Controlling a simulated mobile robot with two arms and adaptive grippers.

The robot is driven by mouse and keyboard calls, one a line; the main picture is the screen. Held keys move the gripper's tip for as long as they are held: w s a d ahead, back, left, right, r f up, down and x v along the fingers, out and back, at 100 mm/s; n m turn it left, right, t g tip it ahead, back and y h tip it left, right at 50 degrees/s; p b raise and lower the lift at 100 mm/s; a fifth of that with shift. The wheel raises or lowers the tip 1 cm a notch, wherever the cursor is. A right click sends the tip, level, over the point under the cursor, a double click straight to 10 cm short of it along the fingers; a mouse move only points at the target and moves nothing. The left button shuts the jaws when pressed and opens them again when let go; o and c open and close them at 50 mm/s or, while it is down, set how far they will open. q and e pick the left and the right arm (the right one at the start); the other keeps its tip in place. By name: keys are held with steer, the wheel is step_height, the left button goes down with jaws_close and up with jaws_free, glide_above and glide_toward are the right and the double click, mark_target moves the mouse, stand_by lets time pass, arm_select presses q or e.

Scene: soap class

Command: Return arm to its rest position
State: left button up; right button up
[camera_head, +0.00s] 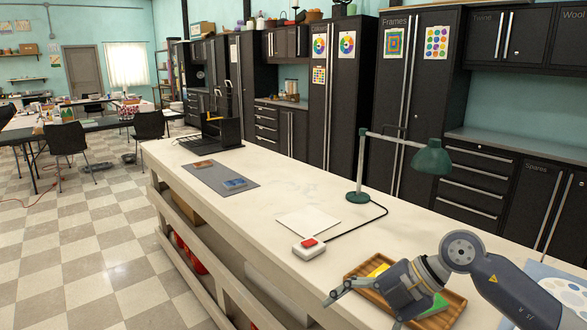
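My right arm comes in from the lower right, over the front part of the long white workbench (290,190). Its gripper (362,313) is above the left part of a wooden tray (458,299), with its fingers spread apart and nothing seen between them. A yellow block (378,270) and a green block (436,305) lie in the tray, partly hidden by the gripper. My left gripper is not in view.
A red-button box (309,247) and a white sheet (308,221) lie left of the tray. A green desk lamp (433,158) stands behind. A grey mat (208,176) holds a brown (204,164) and a blue block (235,184). Dark cabinets (340,110) line the wall.

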steer(key=s+a+r+m+t+y, duration=0.2)
steer(key=a+r+t+y, duration=0.3)
steer(key=a+r+y, duration=0.65)
steer(key=w+d+f+m+t+h, duration=0.2)
steer(key=w+d+m+t+h, duration=0.1)
steer(key=d+m+t+h, duration=0.5)
steer(key=w+d+f+m+t+h, duration=0.25)
steer(key=d+m+t+h, duration=0.3)
steer(key=m, duration=0.45)
steer(key=s+d+f+m+g+h, duration=0.2)
steer(key=d+f+m+h, duration=0.1)
steer(key=f, duration=0.4)
steer(key=s+d+f+m+g+h, duration=0.2)
steer(key=d+f+h, duration=0.2)
steer(key=f, duration=0.3)
steer(key=s+f+g, duration=0.6)
steer(key=s+f, duration=0.2)
steer(key=s, duration=0.4)
steer(key=s+f+g, duration=0.6)
steer(key=s+f, duration=0.3)
steer(key=s, duration=0.4)
step_height(320, 180, down, 27)
steer(key=s+g, duration=0.1)
steer(key=s+d+f, duration=0.2)
steer(key=s+f, duration=0.5)
steer(key=s, duration=0.1)
steer(key=s+d+f+g, duration=0.1)
steer(key=s+f, duration=0.7)
steer(key=shift+s+d, duration=0.35)
steer(key=shift+d, duration=0.05)
